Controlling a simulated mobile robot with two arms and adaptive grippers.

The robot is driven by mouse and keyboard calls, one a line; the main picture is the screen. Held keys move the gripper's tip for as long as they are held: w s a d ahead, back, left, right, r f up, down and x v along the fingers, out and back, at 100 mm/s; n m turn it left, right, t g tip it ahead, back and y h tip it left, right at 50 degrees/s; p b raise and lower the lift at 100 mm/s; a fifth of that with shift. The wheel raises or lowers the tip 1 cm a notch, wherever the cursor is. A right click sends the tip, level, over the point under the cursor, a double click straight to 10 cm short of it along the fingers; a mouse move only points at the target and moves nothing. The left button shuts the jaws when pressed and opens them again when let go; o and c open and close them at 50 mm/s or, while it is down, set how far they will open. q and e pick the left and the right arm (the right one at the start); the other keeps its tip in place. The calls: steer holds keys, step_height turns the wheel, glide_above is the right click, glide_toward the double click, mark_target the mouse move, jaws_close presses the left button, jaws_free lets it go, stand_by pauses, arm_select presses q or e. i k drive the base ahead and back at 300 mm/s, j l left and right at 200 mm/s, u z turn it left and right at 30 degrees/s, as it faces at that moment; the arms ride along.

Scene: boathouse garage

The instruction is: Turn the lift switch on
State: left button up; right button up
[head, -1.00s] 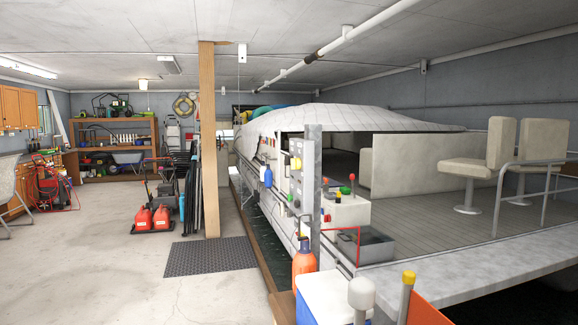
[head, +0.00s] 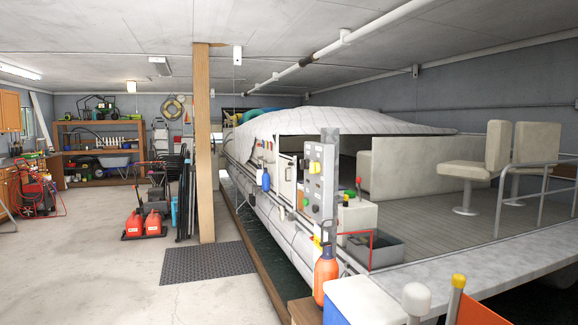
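A grey upright control panel (head: 323,195) stands beside the covered boat (head: 360,120), right of centre in the head view. Its face carries a yellow switch box (head: 315,167), a small grey box above it and small coloured buttons below, one of them green. I cannot tell which of these is the lift switch or what position it is in; the details are too small. Neither of my grippers shows in the view.
A wooden post (head: 204,150) rises left of the boat, with a dark mat (head: 208,263) on the concrete near its foot. An orange bottle (head: 326,275) and a blue-and-white cooler (head: 352,300) are in front of the panel. Open floor lies at left.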

mark_target(305, 164)
steer(key=i+j+z, duration=0.1)
steer(key=i+j, duration=0.15)
steer(key=i+j+z, duration=0.1)
steer(key=i+j, duration=0.15)
steer(key=j, duration=0.15)
steer(key=i+j+z, duration=0.1)
steer(key=j, duration=0.25)
steer(key=i+j, duration=0.3)
steer(key=j+z, duration=0.05)
